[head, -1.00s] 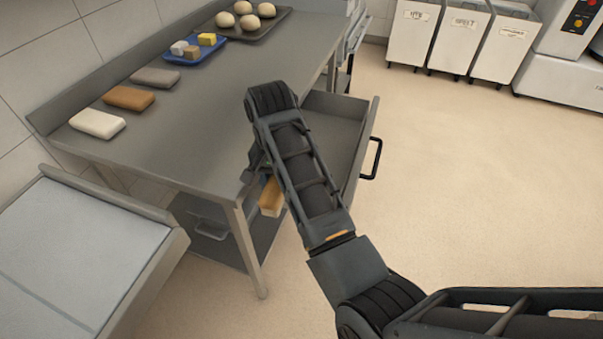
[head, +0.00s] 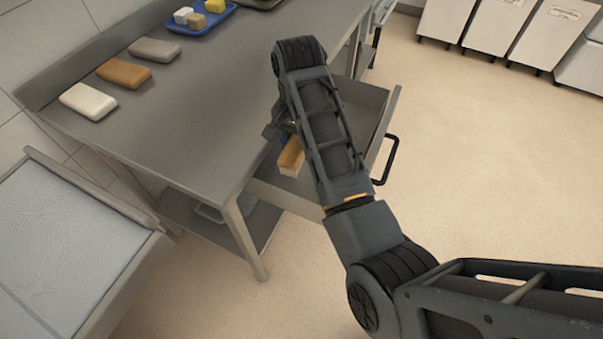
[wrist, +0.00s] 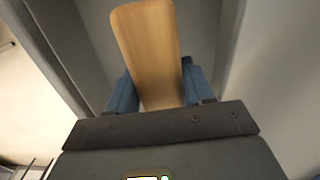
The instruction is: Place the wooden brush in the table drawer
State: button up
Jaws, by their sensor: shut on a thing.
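The wooden brush (head: 290,157) is light brown with a paler lower edge. My gripper (head: 281,132) is shut on it; in the wrist view the blue fingers (wrist: 160,92) clasp both sides of the brush (wrist: 146,45). The table drawer (head: 362,94) is pulled open at the table's right side, with a black handle on its front. In the head view the brush appears over the drawer's near end, left of my arm. My arm hides part of the drawer, and I cannot tell whether the brush touches its floor.
The steel table (head: 200,110) carries white (head: 88,101), brown (head: 124,73) and grey (head: 154,50) blocks, and a blue tray (head: 172,24) with small blocks. A second worktop (head: 60,240) stands at the left. White bins (head: 500,25) stand at the back. The floor at right is clear.

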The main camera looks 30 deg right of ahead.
aim_at(299, 179)
jog(key=shift+f, duration=0.1)
jog(key=shift+f+p, duration=0.7)
jog(key=shift+f, duration=4.05)
jog(key=shift+f, duration=0.35)
jog(key=o, duration=1.1)
jog(key=shift+b, duration=0.65)
jog(key=r, duration=0.8)
jog(key=shift+d+r, duration=0.1)
jog(key=shift+d, duration=0.2)
